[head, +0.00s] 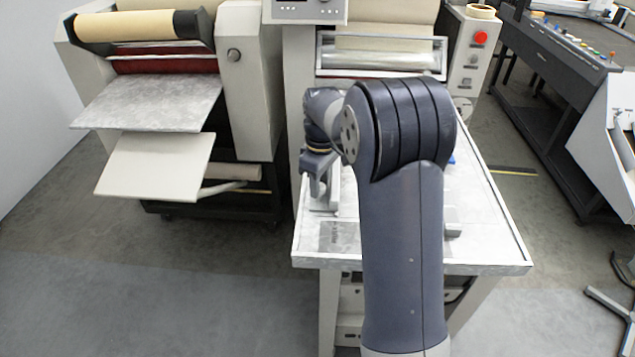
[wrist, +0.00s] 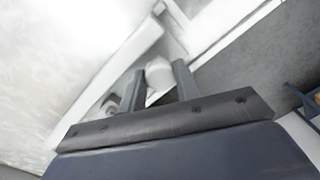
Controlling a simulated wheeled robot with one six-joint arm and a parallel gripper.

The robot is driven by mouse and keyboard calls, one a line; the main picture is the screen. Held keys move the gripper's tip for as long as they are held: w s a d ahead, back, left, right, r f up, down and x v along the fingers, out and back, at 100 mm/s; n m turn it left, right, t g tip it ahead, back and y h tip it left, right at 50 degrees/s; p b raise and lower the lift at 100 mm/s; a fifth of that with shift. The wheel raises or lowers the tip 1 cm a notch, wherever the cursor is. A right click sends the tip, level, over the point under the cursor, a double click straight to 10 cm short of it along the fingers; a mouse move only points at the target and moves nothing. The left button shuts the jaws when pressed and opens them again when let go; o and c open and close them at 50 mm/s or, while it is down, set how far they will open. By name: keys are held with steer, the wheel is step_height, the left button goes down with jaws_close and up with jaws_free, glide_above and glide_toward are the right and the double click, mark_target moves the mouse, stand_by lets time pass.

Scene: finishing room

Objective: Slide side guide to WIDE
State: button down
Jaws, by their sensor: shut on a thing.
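The side guide (head: 334,192) is a pale bar at the left of the light feed table, partly hidden by my arm in the head view. In the wrist view the guide (wrist: 122,58) runs diagonally, with a pale rounded knob (wrist: 160,73) beside it. My gripper (head: 317,186) is low over the table's left side. In the wrist view its two dark fingers (wrist: 159,82) stand on either side of the knob, shut on it. Any WIDE marking is not readable.
The feed table (head: 488,235) has a raised rim, and its middle is hidden behind my arm. A machine with two trays (head: 150,165) stands to the left. A red button (head: 480,38) is on the machine's right panel. A dark console (head: 550,65) stands at the right.

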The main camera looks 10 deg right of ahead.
steer(key=s+d, duration=0.2)
steer(key=d, duration=0.4)
steer(key=s+d, duration=0.2)
steer(key=d, duration=0.4)
steer(key=s+d, duration=0.2)
steer(key=d, duration=0.4)
steer(key=shift+d, duration=0.4)
steer(key=c, duration=1.3)
jaws_free()
steer(key=shift+c, duration=0.2)
step_height(320, 180, up, 11)
steer(key=shift+d, duration=0.15)
steer(key=shift+w+f, duration=0.1)
